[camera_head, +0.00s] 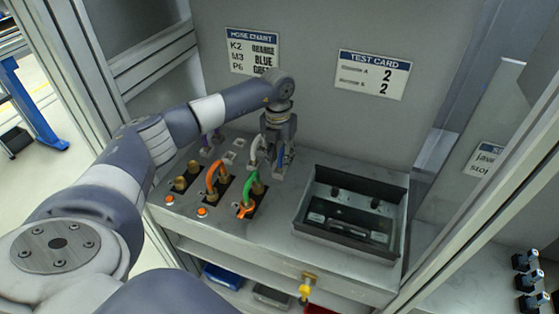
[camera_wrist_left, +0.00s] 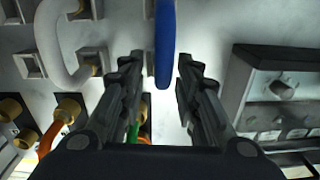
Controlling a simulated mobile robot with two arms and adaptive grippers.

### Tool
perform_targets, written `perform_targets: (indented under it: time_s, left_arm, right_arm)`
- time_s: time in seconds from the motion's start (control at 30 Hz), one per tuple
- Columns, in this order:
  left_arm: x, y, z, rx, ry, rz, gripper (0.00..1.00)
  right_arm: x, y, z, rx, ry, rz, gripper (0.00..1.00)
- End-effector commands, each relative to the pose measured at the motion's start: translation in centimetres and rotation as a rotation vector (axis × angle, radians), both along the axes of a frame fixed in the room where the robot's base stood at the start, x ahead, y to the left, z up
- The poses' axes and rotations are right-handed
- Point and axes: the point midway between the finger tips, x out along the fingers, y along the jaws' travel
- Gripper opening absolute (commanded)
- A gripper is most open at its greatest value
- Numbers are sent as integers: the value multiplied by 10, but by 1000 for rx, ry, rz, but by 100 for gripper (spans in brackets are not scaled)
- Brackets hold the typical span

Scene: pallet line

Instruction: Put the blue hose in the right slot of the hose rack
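The blue hose (camera_wrist_left: 165,45) hangs between the spread fingers of my left gripper (camera_wrist_left: 161,65) in the left wrist view, with a gap on each side. In the head view my left gripper (camera_head: 279,150) points down at the back of the bench, and a bit of the blue hose (camera_head: 280,160) shows beside its fingers. Small grey square holders (camera_wrist_left: 30,65) stand left of it; they look like the hose rack's slots, though I cannot tell for sure. A white hose (camera_wrist_left: 60,45) curves between holders beside the blue one. My right gripper is out of view.
Orange (camera_head: 212,175) and green (camera_head: 247,187) hoses sit on brass fittings at the bench front. A purple hose (camera_head: 207,146) is behind them. An open dark metal box (camera_head: 350,232) stands right of my gripper. Wall cards (camera_head: 372,75) hang behind.

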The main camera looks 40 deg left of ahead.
Motion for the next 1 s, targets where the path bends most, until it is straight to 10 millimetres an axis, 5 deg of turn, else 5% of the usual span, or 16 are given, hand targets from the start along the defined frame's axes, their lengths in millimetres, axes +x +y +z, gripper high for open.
perform_targets:
  time_s: [0.5,1.0]
  left_arm:
    - [0,3,97,0,-5,0,30]
    - [-1,3,110,0,-1,0,30]
  right_arm:
    - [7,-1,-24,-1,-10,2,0]
    - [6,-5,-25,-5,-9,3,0]
